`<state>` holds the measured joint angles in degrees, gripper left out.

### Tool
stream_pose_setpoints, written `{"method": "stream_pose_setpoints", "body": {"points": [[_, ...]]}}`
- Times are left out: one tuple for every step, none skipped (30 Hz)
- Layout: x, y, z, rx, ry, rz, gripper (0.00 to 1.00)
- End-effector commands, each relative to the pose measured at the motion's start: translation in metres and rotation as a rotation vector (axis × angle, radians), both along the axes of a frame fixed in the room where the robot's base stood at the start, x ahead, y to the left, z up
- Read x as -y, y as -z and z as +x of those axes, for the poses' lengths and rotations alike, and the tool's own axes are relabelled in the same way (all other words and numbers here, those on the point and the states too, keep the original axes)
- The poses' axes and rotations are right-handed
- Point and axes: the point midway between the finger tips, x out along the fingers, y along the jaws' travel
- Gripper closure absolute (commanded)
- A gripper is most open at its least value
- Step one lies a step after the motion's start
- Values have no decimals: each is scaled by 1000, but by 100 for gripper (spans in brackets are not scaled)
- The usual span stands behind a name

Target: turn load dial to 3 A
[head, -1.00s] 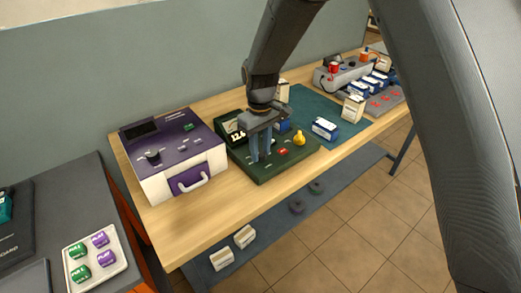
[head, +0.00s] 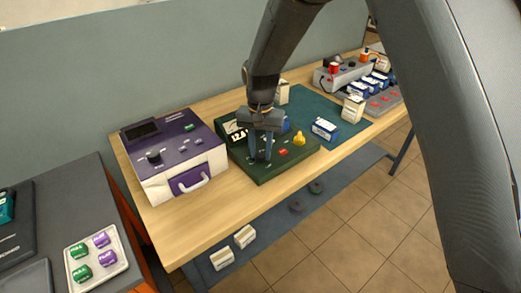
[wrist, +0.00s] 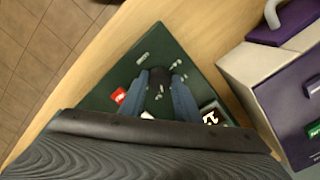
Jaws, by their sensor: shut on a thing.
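The green load panel (head: 268,170) lies on the wooden bench, with a small display (head: 238,136), a red button (head: 283,152) and a yellow knob (head: 299,138). My gripper (head: 262,158) points down over the panel's front left part. In the wrist view the blue-grey fingers (wrist: 163,95) are closed around a dark round dial (wrist: 158,80), with pale marks on the panel around it. The dial's pointer is hidden, so its setting cannot be told. The display reading is too small to tell for sure.
A purple and white device (head: 180,155) with a front handle stands close to the panel's left. A blue and white box (head: 325,128) lies on the teal mat to the right. Bare wood runs along the bench's front edge.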

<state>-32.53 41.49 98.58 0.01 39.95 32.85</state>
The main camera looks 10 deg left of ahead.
Motion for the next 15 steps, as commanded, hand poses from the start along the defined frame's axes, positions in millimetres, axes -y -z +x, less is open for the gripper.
{"method": "stream_pose_setpoints", "body": {"points": [[0,-1,1,2,36,1,93],[0,-1,1,2,58,1,93],[0,-1,1,2,88,1,93],[0,-1,1,2,109,1,93],[0,-1,1,2,129,1,93],[0,-1,1,2,153,1,93],[0,-1,1,2,171,1,93],[0,-1,1,2,187,1,93],[0,-1,1,2,206,1,93],[0,-1,1,2,221,1,93],[0,-1,1,2,233,1,93],[0,-1,1,2,248,2,93],[0,-1,1,2,258,2,93],[0,-1,1,2,267,2,93],[0,-1,1,3,277,2,93]]}}
